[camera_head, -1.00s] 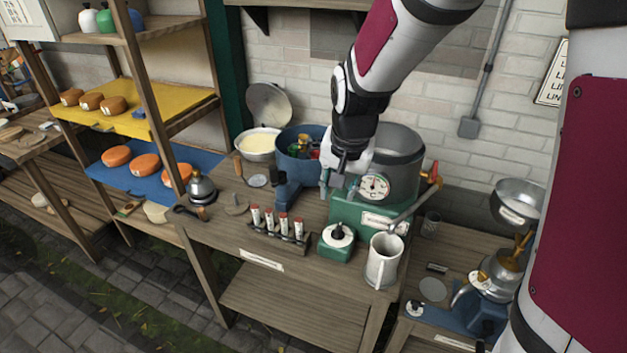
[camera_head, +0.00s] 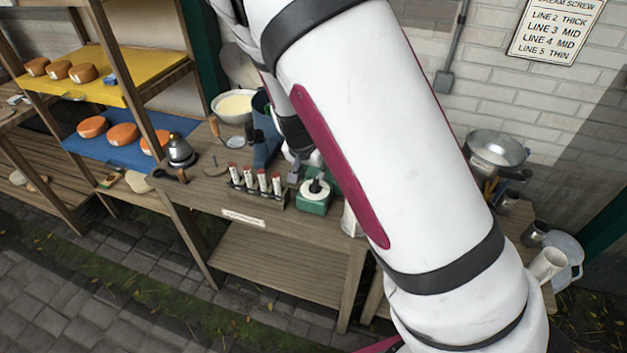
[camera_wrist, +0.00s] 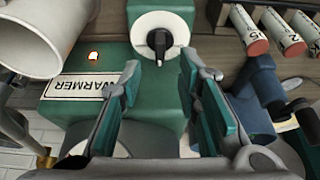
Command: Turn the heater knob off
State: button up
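The heater knob (camera_wrist: 158,42) is a black pointer knob on a round white dial, on a green box. In the wrist view it is ahead of my gripper (camera_wrist: 160,70), roughly centred between the fingertips. The fingers are spread, with nothing held between them, and appear apart from the knob. The green heater body bears a WARMER label (camera_wrist: 90,88) and a small glowing light (camera_wrist: 94,57). In the head view the knob (camera_head: 315,187) shows beside my arm. My arm hides most of the heater and its pot.
A rack of red-capped tubes (camera_head: 256,182) stands left of the knob, near the table's front edge. A pale mug (camera_wrist: 45,35) is close on the left in the wrist view. A blue object (camera_wrist: 258,92) stands right of my gripper.

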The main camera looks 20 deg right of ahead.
aim_at(315, 183)
jog(key=x, duration=0.6)
jog(key=shift+f, duration=0.25)
grip_shut()
